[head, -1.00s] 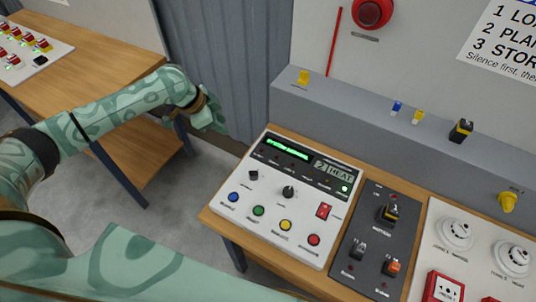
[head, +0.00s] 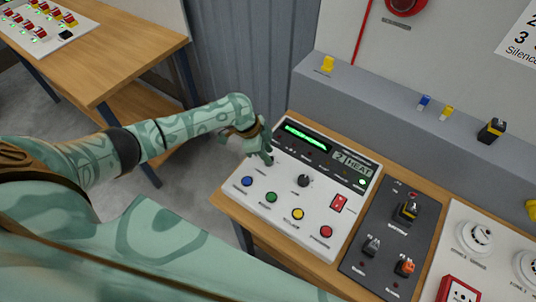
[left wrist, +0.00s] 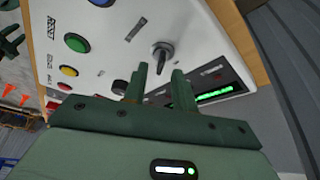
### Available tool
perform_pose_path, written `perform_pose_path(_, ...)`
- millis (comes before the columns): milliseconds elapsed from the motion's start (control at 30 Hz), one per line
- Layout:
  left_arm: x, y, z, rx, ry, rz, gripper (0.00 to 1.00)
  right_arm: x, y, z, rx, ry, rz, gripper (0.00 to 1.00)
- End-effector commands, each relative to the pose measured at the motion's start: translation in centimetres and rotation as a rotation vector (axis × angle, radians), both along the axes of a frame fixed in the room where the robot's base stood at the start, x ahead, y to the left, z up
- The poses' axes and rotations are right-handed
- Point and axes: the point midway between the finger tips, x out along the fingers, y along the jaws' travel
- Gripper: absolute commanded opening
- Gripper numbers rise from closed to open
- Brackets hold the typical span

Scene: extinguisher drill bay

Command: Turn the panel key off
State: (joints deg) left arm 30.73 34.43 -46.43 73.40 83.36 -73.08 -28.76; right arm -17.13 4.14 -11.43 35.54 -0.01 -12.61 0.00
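The panel key (left wrist: 162,55) is a small dark key switch on the white control panel (head: 335,246). In the left wrist view it stands just ahead of my left gripper (left wrist: 160,72), its grip end in line with the gap between the fingertips. The fingers are apart, with room on both sides of the key. In the head view my left gripper (head: 266,156) reaches the panel's left side from above and mostly hides the key. I cannot tell whether a finger touches it. My right gripper is not in view.
A black knob (head: 303,180), a red rocker switch (head: 339,202) and several coloured buttons sit close by on the panel. A lit green display (head: 306,135) is behind the gripper. A dark switch plate (head: 385,258) lies to the right.

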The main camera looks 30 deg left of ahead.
Motion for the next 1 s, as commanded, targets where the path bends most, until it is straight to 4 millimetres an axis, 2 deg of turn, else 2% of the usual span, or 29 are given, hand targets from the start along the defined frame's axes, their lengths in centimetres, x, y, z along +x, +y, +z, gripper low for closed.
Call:
perform_pose_path(133, 0.2, -0.4, -1.0, 0.0, 0.0, -0.001, 0.27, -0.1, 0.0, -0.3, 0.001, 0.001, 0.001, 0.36)
perform_pose_path(400, 0.2, -0.4, -1.2, 0.0, -0.001, 0.0, 0.27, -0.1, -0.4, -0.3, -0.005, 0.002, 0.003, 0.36)
perform_pose_path(433, 0.2, -0.4, -1.2, 0.0, -0.001, 0.0, 0.24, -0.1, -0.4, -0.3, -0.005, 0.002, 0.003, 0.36)
perform_pose_path(500, 0.2, -0.4, -1.2, 0.0, -0.001, 0.0, 0.05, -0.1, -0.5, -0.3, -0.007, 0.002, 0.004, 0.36)
perform_pose_path(533, 0.2, -0.4, -1.2, 0.0, -0.001, 0.0, 0.0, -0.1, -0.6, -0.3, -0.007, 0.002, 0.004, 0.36)
perform_pose_path(800, 0.2, -0.4, -1.1, 0.0, -0.001, 0.006, 0.0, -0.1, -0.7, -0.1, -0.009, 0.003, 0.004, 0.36)
perform_pose_path(1000, 0.1, -0.5, -0.9, 0.0, 0.0, 0.058, 0.0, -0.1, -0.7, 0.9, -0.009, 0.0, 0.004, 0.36)
